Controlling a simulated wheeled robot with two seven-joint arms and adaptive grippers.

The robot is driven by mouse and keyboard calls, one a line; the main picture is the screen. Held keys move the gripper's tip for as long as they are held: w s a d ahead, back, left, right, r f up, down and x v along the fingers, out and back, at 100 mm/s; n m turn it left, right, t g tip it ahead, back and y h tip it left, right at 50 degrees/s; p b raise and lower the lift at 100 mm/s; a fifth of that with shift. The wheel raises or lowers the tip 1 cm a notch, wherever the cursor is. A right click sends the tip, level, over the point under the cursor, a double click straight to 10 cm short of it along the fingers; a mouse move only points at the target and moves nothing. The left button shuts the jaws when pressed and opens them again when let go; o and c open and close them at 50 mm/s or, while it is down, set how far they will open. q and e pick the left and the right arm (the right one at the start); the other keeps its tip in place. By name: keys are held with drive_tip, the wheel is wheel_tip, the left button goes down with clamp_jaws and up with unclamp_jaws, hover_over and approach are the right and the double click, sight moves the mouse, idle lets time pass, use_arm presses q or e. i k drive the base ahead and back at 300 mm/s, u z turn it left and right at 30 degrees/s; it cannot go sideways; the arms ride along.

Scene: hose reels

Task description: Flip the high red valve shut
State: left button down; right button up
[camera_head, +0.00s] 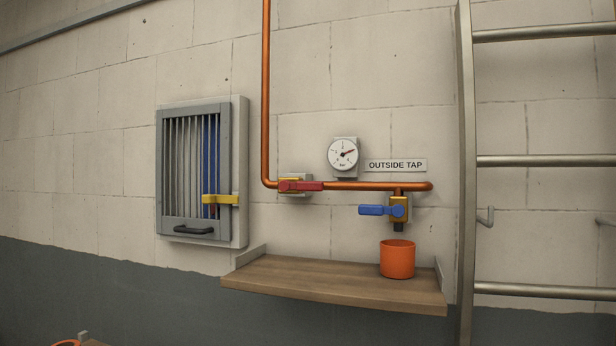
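A red valve lever (301,186) sits on the horizontal copper pipe (355,186), just right of the pipe's bend. The lever lies level, in line with the pipe, and points right from a brass body (289,180) on a pale wall bracket. A blue lever (375,210) is on the brass tap (399,208) lower right, and it points left. Neither of my grippers shows in the head view.
A round gauge (343,154) and an "OUTSIDE TAP" sign (396,165) are above the pipe. An orange cup (397,259) stands on a wooden shelf (320,279) under the tap. A barred cabinet (202,172) hangs left; a metal ladder (466,170) stands right.

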sight(284, 186)
drive_tip(key=k, duration=0.5)
drive_tip(key=z, duration=1.45)
drive_tip(key=i, duration=1.05)
drive_tip(key=u, duration=2.1)
